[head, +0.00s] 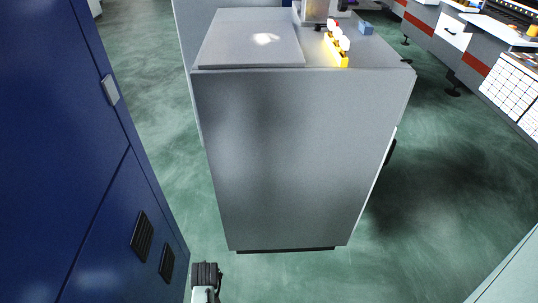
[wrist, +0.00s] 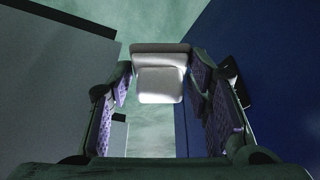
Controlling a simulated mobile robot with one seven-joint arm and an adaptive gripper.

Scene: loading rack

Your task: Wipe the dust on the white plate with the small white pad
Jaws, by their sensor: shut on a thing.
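The plate (head: 235,42) is a flat, pale grey-white sheet lying on top of the grey cabinet in the head view. A bright white dust patch (head: 265,38) lies on it, right of its middle. In the wrist view my gripper (wrist: 160,74) is shut on the small white pad (wrist: 160,88), with a finger on each side of it. The pad hangs over open floor, away from the plate. The pad cannot be made out in the head view, where part of my arm shows low at the bottom edge.
The grey cabinet (head: 290,150) stands in the middle. A tall blue cabinet (head: 60,150) stands at left, with a strip of green floor between them. On the grey cabinet's top right are a yellow holder (head: 335,50) with several pieces and a small blue block (head: 365,28).

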